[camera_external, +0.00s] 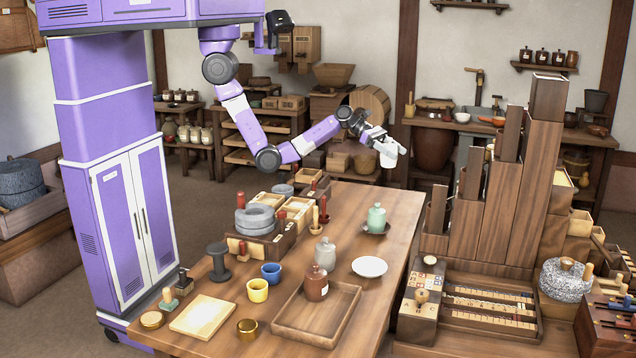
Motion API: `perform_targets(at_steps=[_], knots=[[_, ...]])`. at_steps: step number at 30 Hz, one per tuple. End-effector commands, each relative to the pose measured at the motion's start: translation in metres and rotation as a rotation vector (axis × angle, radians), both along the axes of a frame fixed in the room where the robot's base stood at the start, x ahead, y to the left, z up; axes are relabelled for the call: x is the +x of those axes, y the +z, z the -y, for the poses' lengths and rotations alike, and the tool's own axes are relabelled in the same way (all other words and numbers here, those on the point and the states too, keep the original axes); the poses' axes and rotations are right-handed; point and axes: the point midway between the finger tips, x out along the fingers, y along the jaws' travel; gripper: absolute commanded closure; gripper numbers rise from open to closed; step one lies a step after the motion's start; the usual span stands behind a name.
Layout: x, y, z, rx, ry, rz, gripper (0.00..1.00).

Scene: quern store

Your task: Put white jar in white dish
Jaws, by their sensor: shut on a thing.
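My gripper (386,143) is raised above the far end of the wooden table and is shut on a white jar (389,158). The jar is small in view and its upper part is partly hidden by the fingers. The white dish (369,266) lies flat and empty on the table, lower and nearer the camera than my gripper. The held jar is well apart from the dish.
A green jar (376,217) on a dark saucer stands behind the dish. A pale grey jar (325,251) stands left of it. A brown jar (316,284) stands in a wooden tray (340,318). Tall wooden blocks (510,190) rise at the right.

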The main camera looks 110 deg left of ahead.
Motion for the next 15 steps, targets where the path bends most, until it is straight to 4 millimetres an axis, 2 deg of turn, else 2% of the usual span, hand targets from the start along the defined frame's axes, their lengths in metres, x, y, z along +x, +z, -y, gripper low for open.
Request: perform_targets(at_steps=[2, 5, 8, 15], knots=[[0.003, 0.004, 0.009, 0.000, -0.015, 0.003, 1.00], [0.009, 0.007, 0.033, 0.000, -0.055, 0.003, 1.00], [0.016, 0.010, 0.073, 0.000, -0.118, 0.002, 1.00], [0.030, 0.009, 0.189, -0.001, -0.269, 0.001, 1.00]])
